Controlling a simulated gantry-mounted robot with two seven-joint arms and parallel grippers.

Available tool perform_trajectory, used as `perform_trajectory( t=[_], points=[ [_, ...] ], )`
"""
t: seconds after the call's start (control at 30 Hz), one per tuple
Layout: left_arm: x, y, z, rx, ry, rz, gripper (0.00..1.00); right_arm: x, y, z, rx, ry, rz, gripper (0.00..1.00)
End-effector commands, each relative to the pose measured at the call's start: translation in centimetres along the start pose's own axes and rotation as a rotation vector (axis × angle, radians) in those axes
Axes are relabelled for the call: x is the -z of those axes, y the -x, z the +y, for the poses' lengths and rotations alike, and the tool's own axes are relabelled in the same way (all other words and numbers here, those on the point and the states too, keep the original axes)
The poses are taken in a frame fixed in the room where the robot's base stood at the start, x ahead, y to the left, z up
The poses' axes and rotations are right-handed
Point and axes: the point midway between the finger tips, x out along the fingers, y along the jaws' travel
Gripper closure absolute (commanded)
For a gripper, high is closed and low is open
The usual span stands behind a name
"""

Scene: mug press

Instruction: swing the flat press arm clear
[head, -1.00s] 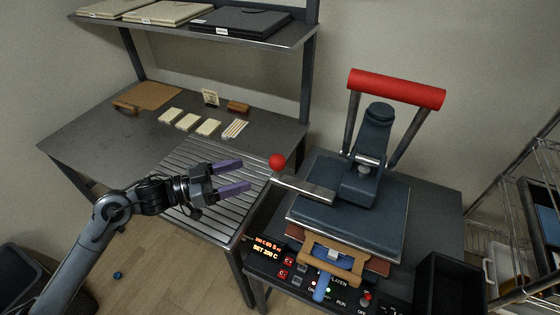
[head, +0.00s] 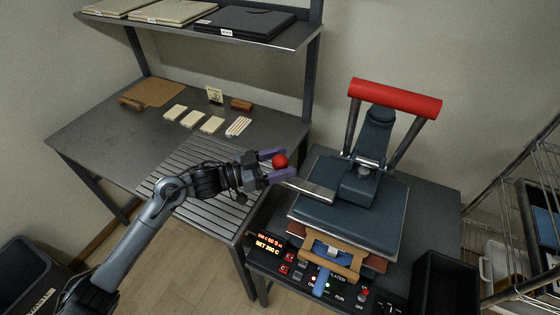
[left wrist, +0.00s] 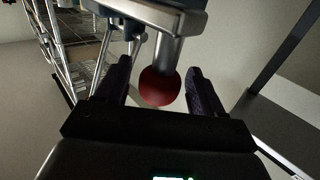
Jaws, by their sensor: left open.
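The flat press (head: 345,220) stands on a dark table at the right, with a dark blue upper plate and a red-gripped lever (head: 394,97) raised above it. A flat metal arm (head: 312,190) sticks out from it to the left and ends in a red ball knob (head: 280,161). My left gripper (head: 277,166) is open with its purple fingers on either side of the knob. In the left wrist view the knob (left wrist: 159,87) sits between the two open fingers (left wrist: 158,88), with a gap visible beside the right finger. My right gripper is not in view.
A slatted metal table (head: 190,190) lies left of the press, joined to a workbench (head: 85,130) with small pale blocks. A control panel (head: 300,275) is at the press front. A black bin (head: 442,285) and a wire rack (head: 520,200) stand at right.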

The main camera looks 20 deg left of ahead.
Motion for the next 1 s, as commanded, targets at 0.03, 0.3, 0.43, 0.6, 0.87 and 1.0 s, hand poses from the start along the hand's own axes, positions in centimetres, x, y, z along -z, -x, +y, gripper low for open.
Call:
perform_trajectory(
  t=[0.03,0.3,0.43,0.6,0.87,1.0],
  points=[
    [0.0,-0.1,0.0,0.0,0.0,0.0,0.32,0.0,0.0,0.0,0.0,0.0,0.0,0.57],
    [0.0,0.0,0.0,0.0,0.0,0.0,0.43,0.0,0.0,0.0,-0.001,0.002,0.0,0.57],
    [0.0,0.0,0.0,0.0,0.0,0.0,0.63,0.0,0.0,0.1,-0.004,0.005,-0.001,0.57],
    [0.0,0.0,0.0,0.0,0.0,0.0,0.89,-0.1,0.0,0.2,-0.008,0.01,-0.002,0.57],
    [0.0,-0.2,0.2,0.0,0.0,0.0,1.0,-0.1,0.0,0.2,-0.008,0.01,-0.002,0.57],
    [0.0,-1.4,1.2,0.003,0.001,0.001,1.0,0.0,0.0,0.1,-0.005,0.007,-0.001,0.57]
  ],
)
